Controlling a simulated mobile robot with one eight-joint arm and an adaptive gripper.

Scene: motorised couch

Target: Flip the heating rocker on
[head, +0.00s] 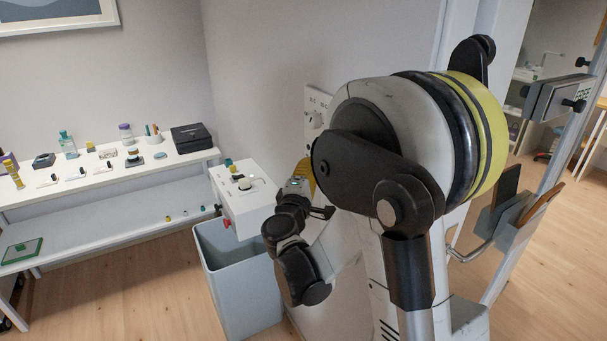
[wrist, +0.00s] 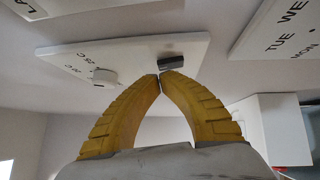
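A white wall panel (wrist: 125,55) with a round white dial (wrist: 103,76) and temperature marks fills the upper middle of the wrist view. A dark rocker (wrist: 172,58) is set on its right part. My gripper (wrist: 161,76) has its two yellow fingers brought together at the tips, just below the rocker in that view. I cannot tell whether the tips touch the rocker. Nothing shows between the tips. In the head view the panel (head: 316,112) is on the wall, partly hidden by my arm. Only a bit of yellow finger (head: 307,170) shows there.
Another panel with weekday letters (wrist: 285,35) is at the wrist view's upper right. In the head view, a white box (head: 243,205) with a red knob stands out near the wall above a grey bin (head: 240,285). A shelf (head: 110,175) with small items is at left.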

